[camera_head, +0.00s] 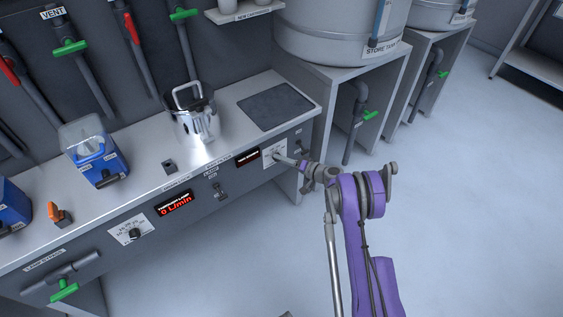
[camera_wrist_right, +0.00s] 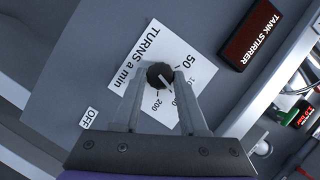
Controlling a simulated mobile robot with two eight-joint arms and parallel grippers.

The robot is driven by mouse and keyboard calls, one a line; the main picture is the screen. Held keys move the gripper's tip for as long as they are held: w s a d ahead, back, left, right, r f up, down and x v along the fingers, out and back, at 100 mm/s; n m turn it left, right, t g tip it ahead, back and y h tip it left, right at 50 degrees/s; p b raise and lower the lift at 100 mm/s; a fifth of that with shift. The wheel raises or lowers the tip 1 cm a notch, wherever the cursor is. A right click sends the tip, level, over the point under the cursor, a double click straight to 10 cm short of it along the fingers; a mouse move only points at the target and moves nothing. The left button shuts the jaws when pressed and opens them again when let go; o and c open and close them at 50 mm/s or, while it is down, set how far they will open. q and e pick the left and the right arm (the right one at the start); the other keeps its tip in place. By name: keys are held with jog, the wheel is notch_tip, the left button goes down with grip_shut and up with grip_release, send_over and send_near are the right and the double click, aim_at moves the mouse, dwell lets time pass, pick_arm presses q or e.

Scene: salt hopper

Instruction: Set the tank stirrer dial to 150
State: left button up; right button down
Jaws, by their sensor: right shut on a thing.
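The tank stirrer dial is a black knob (camera_wrist_right: 160,75) on a white scale plate (camera_wrist_right: 150,42) marked "TURNS a min"; the plate also shows on the counter front in the head view (camera_head: 268,156). My right gripper (camera_wrist_right: 160,80) has one finger on each side of the knob and is shut on it; in the head view it reaches the plate from the right (camera_head: 282,158). I read 50 and 200 on the scale, with 100 partly covered by a finger. A pale pointer line on the knob seems to aim between 100 and 200; its exact reading is unclear.
A dark red "TANK STIRRER" display (camera_wrist_right: 263,34) sits beside the dial. A metal jug (camera_head: 192,115) and a dark mat (camera_head: 275,107) are on the counter above. Another dial (camera_head: 134,233) is farther left. The floor in front is clear.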

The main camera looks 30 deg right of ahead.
jog(key=shift+f+m+b, duration=0.1)
jog(key=shift+m+b, duration=0.2)
jog(key=shift+m, duration=0.1)
dwell(0.3)
jog(key=shift+c, duration=2.2)
grip_release()
jog(key=p+v, duration=0.1)
jog(key=v, duration=1)
jog(key=shift+f, duration=0.15)
jog(key=shift+w, duration=0.15)
